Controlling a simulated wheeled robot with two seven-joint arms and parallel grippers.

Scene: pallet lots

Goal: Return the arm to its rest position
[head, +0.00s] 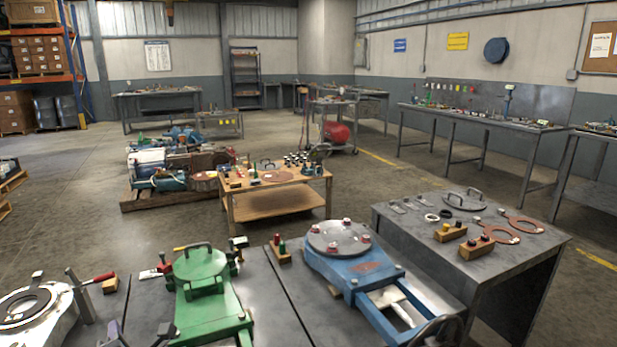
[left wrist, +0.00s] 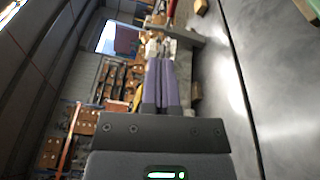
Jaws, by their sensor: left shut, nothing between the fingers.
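My right gripper is not in view.
A blue fixture (head: 350,268) with a grey disc stands farther right on the bench. A red-handled tool (head: 97,278) lies behind my left gripper. A grey table (head: 500,258) with parts is at the right. A wooden table (head: 275,198) and a loaded pallet (head: 165,197) stand beyond.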

